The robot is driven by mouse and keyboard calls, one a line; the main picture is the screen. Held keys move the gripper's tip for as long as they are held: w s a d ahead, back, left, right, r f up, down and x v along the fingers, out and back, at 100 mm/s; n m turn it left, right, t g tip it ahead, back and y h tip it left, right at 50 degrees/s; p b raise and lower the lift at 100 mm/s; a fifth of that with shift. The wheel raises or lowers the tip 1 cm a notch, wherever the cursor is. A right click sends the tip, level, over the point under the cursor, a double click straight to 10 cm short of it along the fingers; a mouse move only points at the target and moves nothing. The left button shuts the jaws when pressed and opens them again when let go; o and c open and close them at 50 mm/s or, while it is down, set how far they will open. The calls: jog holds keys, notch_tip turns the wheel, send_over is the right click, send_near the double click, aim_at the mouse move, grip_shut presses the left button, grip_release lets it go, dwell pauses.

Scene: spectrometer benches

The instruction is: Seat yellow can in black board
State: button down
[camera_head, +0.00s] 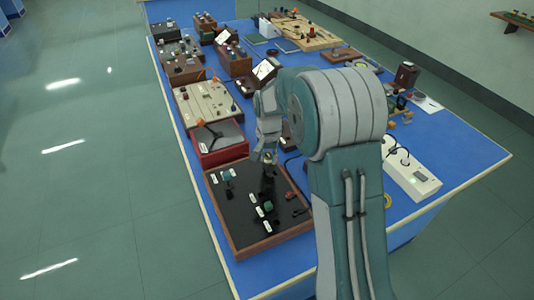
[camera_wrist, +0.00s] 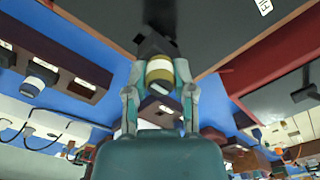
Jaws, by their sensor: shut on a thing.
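The yellow can (camera_wrist: 159,72) has a yellow band and a pale end, and it sits between the two fingers of my gripper (camera_wrist: 159,88) in the wrist view. My gripper is shut on it. In the head view my gripper (camera_head: 267,157) is over the upper part of the black board (camera_head: 240,225), which has a wooden rim. A dark block (camera_wrist: 155,43) lies just beyond the can in the wrist view. I cannot tell whether the can touches it. In the head view the can is mostly hidden by my fingers.
The board carries white labels and small parts, including a green one (camera_head: 267,206). A red-sided tray (camera_head: 220,150) stands just behind the board. A white power strip (camera_head: 412,178) lies to the right. The blue bench (camera_head: 455,142) is crowded farther back.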

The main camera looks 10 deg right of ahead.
aim_at(270, 164)
jog(key=shift+d+f, duration=0.55)
jog(key=shift+f, duration=0.15)
jog(key=shift+a+f, duration=0.5)
jog(key=shift+f, duration=0.3)
jog(key=shift+d, duration=0.2)
jog(key=shift+c, duration=1.9)
grip_release()
notch_tip(270, 164, up, 11)
jog(key=shift+w+a+f, duration=0.1)
jog(key=shift+f, duration=0.1)
jog(key=shift+r, duration=0.65)
